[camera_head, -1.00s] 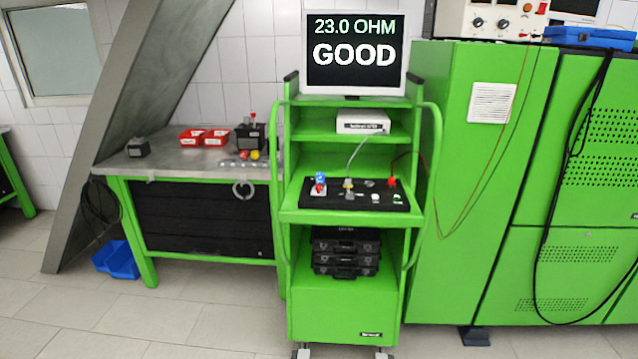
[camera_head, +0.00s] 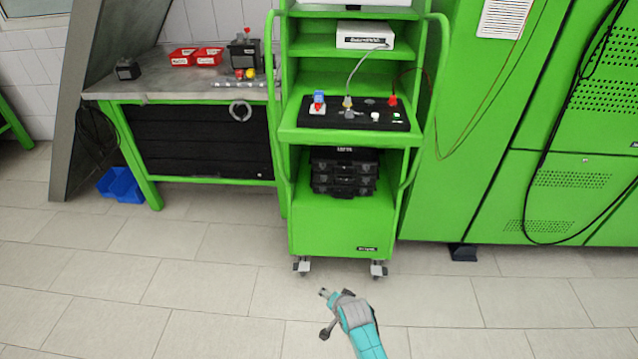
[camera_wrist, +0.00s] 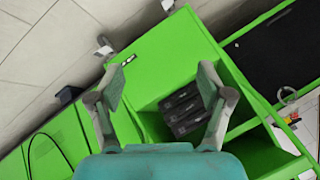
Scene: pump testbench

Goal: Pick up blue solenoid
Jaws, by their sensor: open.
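The small blue solenoid (camera_head: 319,97) stands at the left end of the black test panel (camera_head: 365,122) on the green cart's shelf. Red and white parts show just below it. My gripper (camera_head: 330,303) is low in front of the cart, over the floor, well apart from the solenoid. In the wrist view, my gripper (camera_wrist: 160,80) has its two fingers spread with nothing between them. That view faces the cart's lower front and the black cases (camera_wrist: 183,112); I cannot make out the solenoid there.
The green cart (camera_head: 345,222) has side handles and casters. A workbench (camera_head: 170,88) with red bins (camera_head: 194,57) stands left. A green cabinet (camera_head: 470,190) stands close on the right. Cables (camera_head: 365,65) run above the test panel. The tiled floor in front is clear.

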